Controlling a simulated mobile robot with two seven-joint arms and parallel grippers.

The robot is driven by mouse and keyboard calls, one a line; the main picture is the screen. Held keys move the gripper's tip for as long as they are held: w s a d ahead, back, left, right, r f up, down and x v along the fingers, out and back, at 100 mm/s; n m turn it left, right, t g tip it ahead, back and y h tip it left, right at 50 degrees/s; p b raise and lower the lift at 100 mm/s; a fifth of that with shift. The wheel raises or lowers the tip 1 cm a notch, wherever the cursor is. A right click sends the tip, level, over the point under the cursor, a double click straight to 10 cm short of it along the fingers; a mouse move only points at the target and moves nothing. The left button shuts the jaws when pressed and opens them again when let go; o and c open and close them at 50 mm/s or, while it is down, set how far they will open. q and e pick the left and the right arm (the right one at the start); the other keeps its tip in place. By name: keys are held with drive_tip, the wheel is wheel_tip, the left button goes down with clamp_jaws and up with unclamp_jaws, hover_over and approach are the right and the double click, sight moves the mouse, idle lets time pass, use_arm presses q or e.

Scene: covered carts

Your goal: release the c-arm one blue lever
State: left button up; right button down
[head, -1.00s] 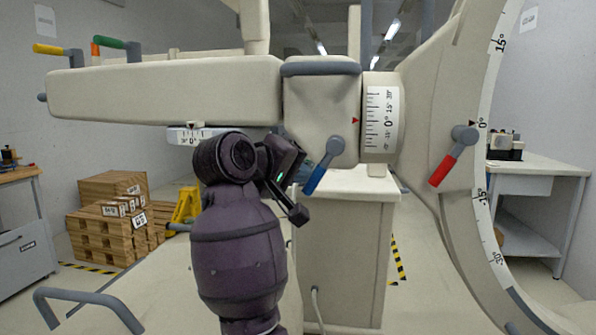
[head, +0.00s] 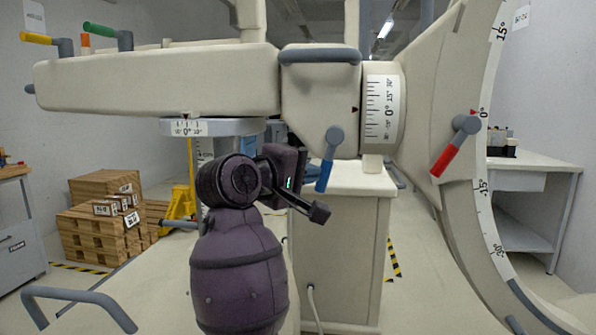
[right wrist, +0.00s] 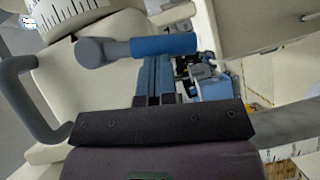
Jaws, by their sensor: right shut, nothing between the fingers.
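The blue lever (head: 325,173) hangs from a grey pivot on the beige C-arm joint housing (head: 318,98). It points down, tilted slightly left. In the right wrist view the blue lever (right wrist: 164,45) lies across the top, just beyond the fingertips. My right gripper (head: 318,212) is shut and empty, its fingers close by the lever's lower end. In the right wrist view the fingers (right wrist: 155,62) end right at the lever's blue grip; I cannot tell whether they touch. My left gripper is not in view.
A red lever (head: 447,158) hangs on the big C-arm ring at the right. Yellow, orange and green levers stand on the beam's far left end. A beige cabinet (head: 340,250) stands behind my right gripper. A grey handle rail (head: 80,296) is at lower left.

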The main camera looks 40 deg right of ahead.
sight(324, 180)
drive_tip(key=s+d+n+h, duration=0.1)
drive_tip(key=n, duration=0.1)
drive_tip(key=s+d+f+n+h, duration=0.1)
drive_tip(key=shift+s+f+n+h, duration=0.15)
drive_tip(key=shift+n+h, duration=0.15)
drive_tip(key=shift+n, duration=0.1)
use_arm(q)
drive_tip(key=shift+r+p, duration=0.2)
drive_tip(key=shift+p, duration=0.2)
use_arm(e)
drive_tip(key=s+d+n+t+h, duration=0.1)
drive_tip(key=n, duration=0.1)
drive_tip(key=s+n+t+h, duration=0.1)
drive_tip(key=n, duration=0.1)
drive_tip(key=shift+d, duration=0.35)
